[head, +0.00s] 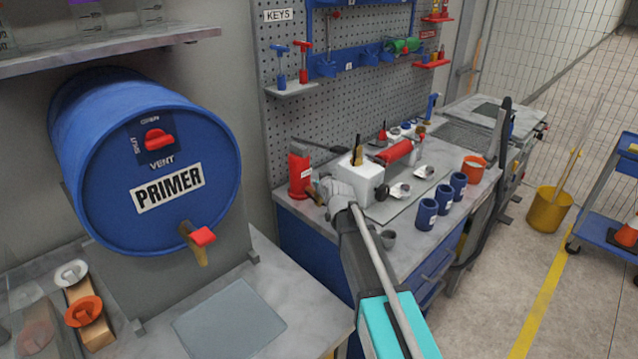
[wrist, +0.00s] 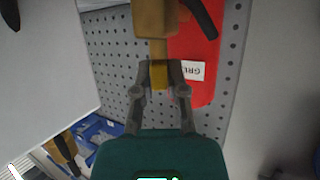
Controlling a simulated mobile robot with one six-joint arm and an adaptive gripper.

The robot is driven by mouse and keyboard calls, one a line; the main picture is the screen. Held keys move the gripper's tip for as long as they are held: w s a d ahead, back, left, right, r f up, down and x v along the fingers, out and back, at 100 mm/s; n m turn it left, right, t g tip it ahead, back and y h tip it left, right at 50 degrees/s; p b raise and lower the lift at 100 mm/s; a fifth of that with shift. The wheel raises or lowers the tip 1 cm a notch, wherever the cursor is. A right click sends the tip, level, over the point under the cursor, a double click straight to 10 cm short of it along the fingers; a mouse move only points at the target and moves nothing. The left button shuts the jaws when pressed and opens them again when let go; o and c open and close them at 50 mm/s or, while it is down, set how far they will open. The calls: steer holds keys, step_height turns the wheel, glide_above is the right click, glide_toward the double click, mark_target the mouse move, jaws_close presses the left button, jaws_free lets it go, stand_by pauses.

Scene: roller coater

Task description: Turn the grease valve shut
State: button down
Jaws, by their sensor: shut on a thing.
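The red grease container (head: 300,172) stands on the blue bench, left of the white block. In the wrist view its red body (wrist: 200,60) shows a white label reading "GRE", partly cut off. A brass valve body (wrist: 155,18) is in front of it, with a yellowish tab (wrist: 158,74) below. My gripper (wrist: 159,70) is shut on this tab, one finger on each side.
The white block (head: 360,180) with a brass piece on top stands close to the right of my gripper. Blue cups (head: 427,213) and an orange-red cup (head: 473,168) stand farther right. The pegboard (head: 340,95) rises behind. The blue PRIMER drum (head: 125,175) is at left.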

steer(key=shift+m+h, duration=2.1)
steer(key=shift+h, duration=0.4)
steer(key=shift+a+m+h, duration=0.1)
steer(key=shift+m+h, duration=0.5)
steer(key=shift+w+m+h, duration=0.1)
steer(key=shift+m+h, duration=1.2)
steer(key=shift+h, duration=0.2)
steer(key=m+g+h, duration=0.2)
steer(key=m+h, duration=0.1)
steer(key=shift+m+g+h, duration=0.7)
steer(key=shift+m+g, duration=0.1)
steer(key=c, duration=0.7)
jaws_free()
